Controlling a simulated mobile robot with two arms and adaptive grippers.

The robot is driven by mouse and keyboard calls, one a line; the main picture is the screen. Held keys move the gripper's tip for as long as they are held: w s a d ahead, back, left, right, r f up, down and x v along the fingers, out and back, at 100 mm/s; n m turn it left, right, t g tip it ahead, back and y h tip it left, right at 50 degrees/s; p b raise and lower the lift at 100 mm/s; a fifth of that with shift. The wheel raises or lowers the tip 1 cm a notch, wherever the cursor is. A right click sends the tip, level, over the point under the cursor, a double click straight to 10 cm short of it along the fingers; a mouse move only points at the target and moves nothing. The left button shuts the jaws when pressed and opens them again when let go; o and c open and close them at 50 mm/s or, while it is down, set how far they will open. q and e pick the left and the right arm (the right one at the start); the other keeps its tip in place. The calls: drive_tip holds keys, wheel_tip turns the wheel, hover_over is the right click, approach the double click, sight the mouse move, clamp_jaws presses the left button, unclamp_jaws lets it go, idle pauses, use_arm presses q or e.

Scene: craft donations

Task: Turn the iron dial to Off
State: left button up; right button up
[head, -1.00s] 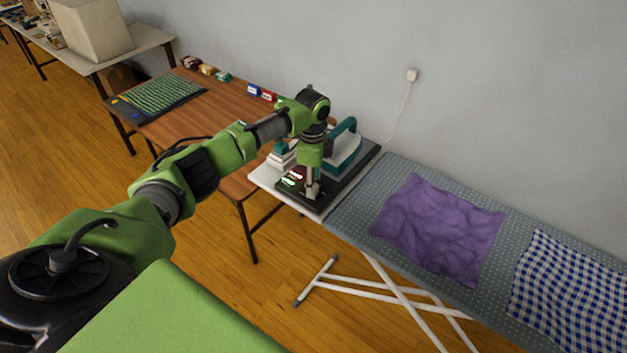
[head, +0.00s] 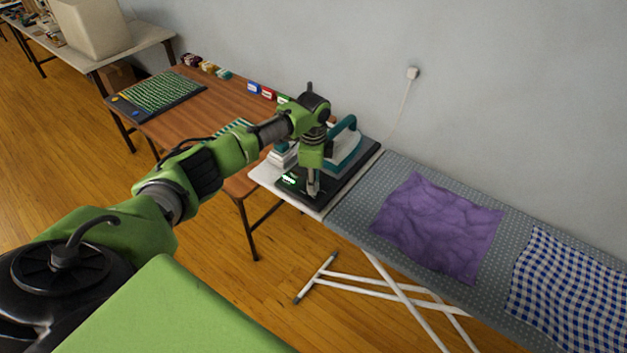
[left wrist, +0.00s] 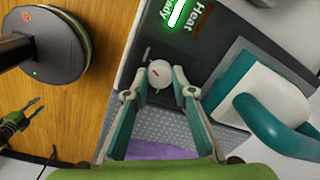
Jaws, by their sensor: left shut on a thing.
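The iron dial (left wrist: 160,74) is a small pale round knob with a short red mark, on the dark iron base (left wrist: 222,40). My left gripper (left wrist: 160,84) points down at it and is shut on it, a finger on either side. In the head view my left gripper (head: 313,188) stands at the front of the base and hides the dial. A green lamp (left wrist: 178,12) is lit beside the dark "Heat" label (left wrist: 202,16). The teal and white iron (head: 346,150) rests on the base behind the gripper.
The ironing board (head: 360,215) holds a purple cloth (head: 440,228) and a blue checked cloth (head: 575,285). A wooden table (head: 185,125) with a green beaded mat (head: 158,95) stands to the left. A cord runs to a wall socket (head: 412,73).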

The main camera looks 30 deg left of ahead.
use_arm(q)
drive_tip(key=n+p, duration=0.2)
drive_tip(key=n, duration=0.1)
drive_tip(key=shift+r+n+p, duration=0.15)
drive_tip(key=shift+n+p, duration=0.2)
drive_tip(key=shift+n, duration=0.05)
drive_tip(key=n+p, duration=0.2)
drive_tip(key=n, duration=0.2)
drive_tip(key=shift+w+n, duration=0.1)
drive_tip(key=shift+n, duration=0.2)
drive_tip(key=n+p, duration=0.1)
drive_tip(key=n, duration=0.3)
drive_tip(key=shift+n+g+p, duration=0.3)
drive_tip(key=shift+p, duration=0.05)
drive_tip(key=n, duration=0.5)
drive_tip(key=shift+w+p, duration=0.1)
drive_tip(key=shift+p, duration=0.25)
drive_tip(key=n, duration=0.5)
drive_tip(key=shift+a+n, duration=0.1)
drive_tip(key=shift+n, duration=0.3)
drive_tip(key=n, duration=0.6)
drive_tip(key=shift+a+g, duration=0.1)
drive_tip(key=shift+g, duration=0.2)
drive_tip(key=n, duration=0.5)
drive_tip(key=shift+n, duration=0.4)
drive_tip(key=n+p, duration=0.1)
drive_tip(key=n, duration=0.5)
drive_tip(key=shift+a+h, duration=0.1)
drive_tip(key=shift+h, duration=0.2)
